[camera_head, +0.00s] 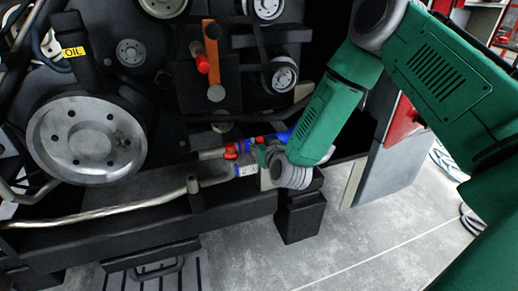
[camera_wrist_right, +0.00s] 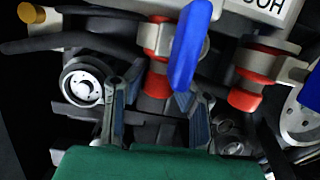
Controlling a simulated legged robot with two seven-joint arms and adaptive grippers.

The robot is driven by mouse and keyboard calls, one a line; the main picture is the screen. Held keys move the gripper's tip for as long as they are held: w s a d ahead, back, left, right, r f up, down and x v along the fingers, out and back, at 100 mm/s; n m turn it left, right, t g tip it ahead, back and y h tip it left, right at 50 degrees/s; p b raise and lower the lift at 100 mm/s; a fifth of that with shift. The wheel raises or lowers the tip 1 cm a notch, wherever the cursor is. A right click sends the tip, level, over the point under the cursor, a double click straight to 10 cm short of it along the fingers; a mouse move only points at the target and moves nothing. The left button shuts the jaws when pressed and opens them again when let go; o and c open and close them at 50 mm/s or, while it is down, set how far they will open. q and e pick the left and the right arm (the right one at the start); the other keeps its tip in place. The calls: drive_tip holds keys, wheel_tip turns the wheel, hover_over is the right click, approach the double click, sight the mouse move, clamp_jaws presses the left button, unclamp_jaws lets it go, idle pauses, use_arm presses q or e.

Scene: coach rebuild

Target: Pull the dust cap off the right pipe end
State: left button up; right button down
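In the right wrist view, two red caps sit on metal pipe fittings. One red cap (camera_wrist_right: 157,84) is ahead of my right gripper (camera_wrist_right: 153,102), between the lines of its two fingers. The other red cap (camera_wrist_right: 245,98) is farther right, outside the fingers. The fingers are spread with a gap between them, and I see no clear contact with a cap. In the head view, my right gripper (camera_head: 264,158) is low beside the engine, at red parts (camera_head: 232,150) on the pipes. The wrist partly hides the fittings there. My left gripper is not in view.
A blue lever (camera_wrist_right: 190,45) hangs in front of the fittings, close to the right finger. A large pulley (camera_head: 86,138) and a pale pipe (camera_head: 100,213) are at left. A black beam (camera_head: 150,227) runs below the fittings. The grey floor (camera_head: 350,245) is open at lower right.

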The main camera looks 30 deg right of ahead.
sight(260, 139)
drive_tip(key=shift+r+p, duration=1.85)
drive_tip(key=shift+r, duration=0.2)
